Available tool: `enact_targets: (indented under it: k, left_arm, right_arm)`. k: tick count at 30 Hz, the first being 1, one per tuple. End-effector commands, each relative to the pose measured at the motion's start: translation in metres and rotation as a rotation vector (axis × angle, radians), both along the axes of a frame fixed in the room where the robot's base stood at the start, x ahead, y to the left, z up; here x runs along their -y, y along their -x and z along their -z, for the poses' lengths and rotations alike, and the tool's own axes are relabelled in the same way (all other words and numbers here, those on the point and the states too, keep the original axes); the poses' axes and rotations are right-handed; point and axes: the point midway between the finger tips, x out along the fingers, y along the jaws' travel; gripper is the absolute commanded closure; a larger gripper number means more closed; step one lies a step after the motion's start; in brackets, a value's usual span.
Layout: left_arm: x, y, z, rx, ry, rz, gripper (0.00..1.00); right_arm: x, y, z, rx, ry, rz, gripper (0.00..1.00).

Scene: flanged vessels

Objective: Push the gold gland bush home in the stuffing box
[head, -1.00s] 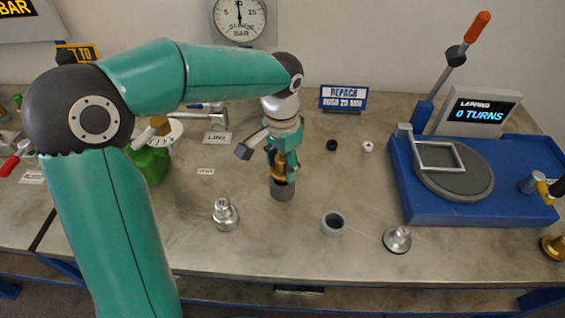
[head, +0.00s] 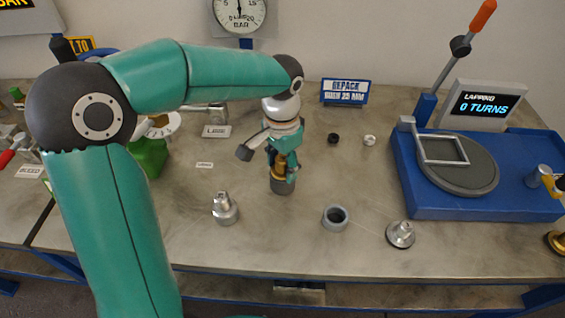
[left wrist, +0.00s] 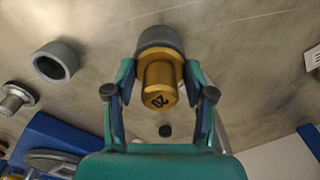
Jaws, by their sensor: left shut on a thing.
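The gold gland bush (head: 279,170) is upright, with its lower end in or on the mouth of a short grey cylinder (head: 282,187), which looks like the stuffing box. My left gripper (head: 281,165) points down from above and is shut on the bush. In the left wrist view the bush (left wrist: 160,85) shows a "20" on its end face. The gripper's fingers (left wrist: 159,78) stand on either side of it, and the grey cylinder (left wrist: 158,38) is beyond. How deep the bush sits is hidden. My right gripper is out of view.
A hollow grey ring (head: 335,218) and silver flanged parts (head: 225,210) (head: 400,234) stand near the front. Small black (head: 333,138) and white (head: 370,140) rings lie behind. A blue lapping machine (head: 450,195) fills the right; a green block (head: 150,158) is at left.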

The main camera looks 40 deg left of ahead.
Motion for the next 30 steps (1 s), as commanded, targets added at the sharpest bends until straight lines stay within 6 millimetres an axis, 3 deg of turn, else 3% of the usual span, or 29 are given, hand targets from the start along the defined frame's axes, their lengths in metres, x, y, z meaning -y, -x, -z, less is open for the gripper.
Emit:
enact_targets:
  k: [1,6,20,30]
  left_arm:
    - [0.0,0.0,0.001,0.001,0.0,0.0,0.45]
    - [0.001,0.0,0.0,0.0,0.0,0.001,0.17]
    - [0.001,-0.001,-0.008,0.002,-0.001,0.002,0.17]
    - [0.001,-0.002,-0.069,0.005,0.0,0.001,0.17]
  right_arm:
    - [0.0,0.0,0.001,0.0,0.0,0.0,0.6]
    - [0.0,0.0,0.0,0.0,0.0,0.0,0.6]
    - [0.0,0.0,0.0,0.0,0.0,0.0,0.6]
    - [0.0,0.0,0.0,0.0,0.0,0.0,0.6]
